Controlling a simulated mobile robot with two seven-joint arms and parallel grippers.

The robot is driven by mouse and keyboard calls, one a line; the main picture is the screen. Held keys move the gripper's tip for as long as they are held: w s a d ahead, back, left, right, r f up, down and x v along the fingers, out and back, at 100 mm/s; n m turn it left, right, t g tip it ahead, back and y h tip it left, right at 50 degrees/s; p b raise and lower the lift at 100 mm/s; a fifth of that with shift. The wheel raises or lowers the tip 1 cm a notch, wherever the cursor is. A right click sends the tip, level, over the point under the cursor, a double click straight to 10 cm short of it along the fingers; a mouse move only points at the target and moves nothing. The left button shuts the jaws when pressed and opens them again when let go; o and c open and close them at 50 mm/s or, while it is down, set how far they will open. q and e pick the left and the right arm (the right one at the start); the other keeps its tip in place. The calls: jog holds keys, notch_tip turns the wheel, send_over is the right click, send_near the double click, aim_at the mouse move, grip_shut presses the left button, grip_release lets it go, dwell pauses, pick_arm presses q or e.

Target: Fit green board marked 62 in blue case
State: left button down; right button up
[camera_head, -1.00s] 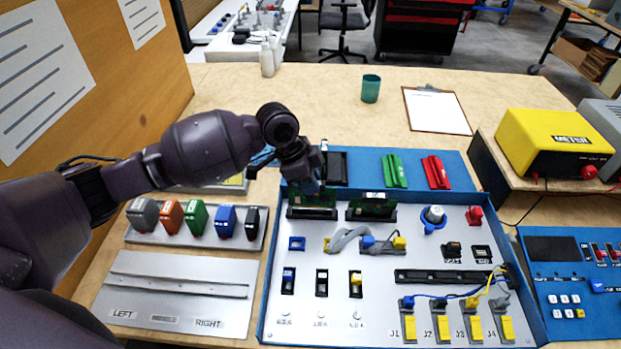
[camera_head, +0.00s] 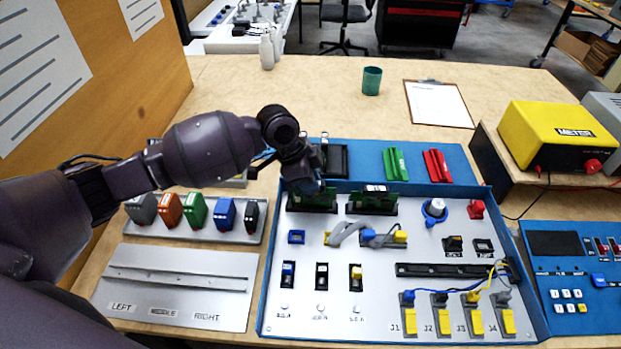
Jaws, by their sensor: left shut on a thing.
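The blue case (camera_head: 268,290) lies open on the bench, with a pale panel inside. Two green boards stand upright in dark slots along its back edge. The left green board (camera_head: 312,200) is directly under my left gripper (camera_head: 306,183), which is shut on its top edge. The gripper and arm hide part of that board, and I cannot read a number on it. I cannot tell whether it is fully seated. The other green board (camera_head: 373,199) stands just to the right, with a small white label on top. My right gripper is not in view.
A blue strip behind the case holds a black, a green (camera_head: 396,164) and a red holder (camera_head: 437,166). Coloured modules stand in a rack (camera_head: 262,232) at left. A yellow meter (camera_head: 558,140) is at right. The bench behind is mostly clear around a cup (camera_head: 371,81) and clipboard.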

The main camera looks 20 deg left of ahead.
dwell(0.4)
pick_arm(q)
jog(key=shift+f, duration=0.45)
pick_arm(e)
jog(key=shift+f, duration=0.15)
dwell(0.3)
pick_arm(q)
jog(key=c, duration=0.7)
grip_release()
jog(key=shift+o, duration=0.2)
jog(key=shift+r+p, duration=1.1)
jog(key=shift+r, duration=0.7)
jog(key=shift+r+p, duration=1.3)
jog(key=shift+r, duration=0.45)
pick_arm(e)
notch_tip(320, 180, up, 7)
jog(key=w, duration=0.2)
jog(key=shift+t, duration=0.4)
